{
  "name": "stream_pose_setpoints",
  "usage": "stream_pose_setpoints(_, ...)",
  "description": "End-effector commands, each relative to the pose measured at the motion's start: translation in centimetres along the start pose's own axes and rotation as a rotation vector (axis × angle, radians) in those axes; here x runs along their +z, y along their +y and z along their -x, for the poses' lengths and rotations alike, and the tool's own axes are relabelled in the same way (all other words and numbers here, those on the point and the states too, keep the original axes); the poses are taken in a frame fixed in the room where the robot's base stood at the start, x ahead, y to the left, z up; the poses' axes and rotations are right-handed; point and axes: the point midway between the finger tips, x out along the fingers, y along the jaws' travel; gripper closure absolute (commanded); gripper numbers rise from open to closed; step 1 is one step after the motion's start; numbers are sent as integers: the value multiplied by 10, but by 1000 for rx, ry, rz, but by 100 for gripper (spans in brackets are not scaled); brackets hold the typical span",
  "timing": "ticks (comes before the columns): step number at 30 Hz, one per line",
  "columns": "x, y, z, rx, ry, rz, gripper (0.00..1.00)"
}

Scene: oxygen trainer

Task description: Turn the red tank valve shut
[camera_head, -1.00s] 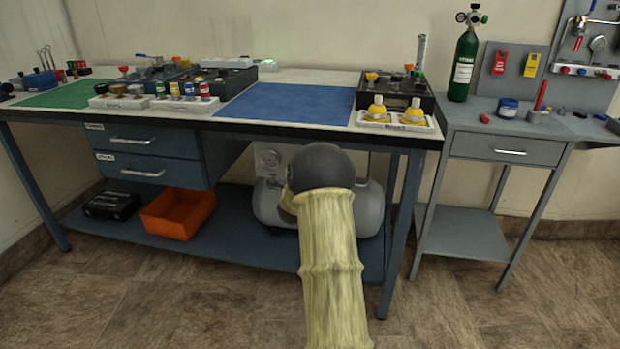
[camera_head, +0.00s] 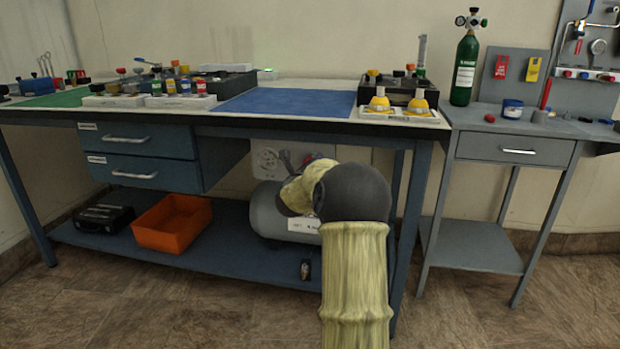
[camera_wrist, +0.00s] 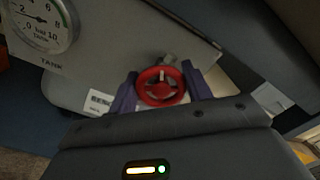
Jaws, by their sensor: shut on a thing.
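The red tank valve (camera_wrist: 162,86) is a small round handwheel with spokes, in the middle of the wrist view. My gripper (camera_wrist: 161,83) has its two purple fingers on either side of the wheel and is shut on it. A grey stem shows just behind the wheel. The grey tank (camera_head: 268,212) lies on the bench's lower shelf in the head view, its right part hidden by my arm. A pressure gauge (camera_wrist: 40,22) sits on a panel marked TANK at the upper left of the wrist view; its reading is unclear.
The workbench top (camera_head: 330,86) overhangs the tank, and a bench leg (camera_head: 413,225) stands just right of my arm. An orange bin (camera_head: 172,224) and a black case (camera_head: 104,217) sit left on the lower shelf (camera_head: 215,250). A small dark item (camera_head: 305,270) is at its front edge.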

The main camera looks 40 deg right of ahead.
Motion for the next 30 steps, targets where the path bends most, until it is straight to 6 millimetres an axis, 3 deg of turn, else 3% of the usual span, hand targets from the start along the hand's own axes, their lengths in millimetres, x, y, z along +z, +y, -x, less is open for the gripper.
stream_pose_setpoints(15,-4,3,0,4,2,-405,74)
stream_pose_setpoints(30,-2,0,0,6,5,-490,74)
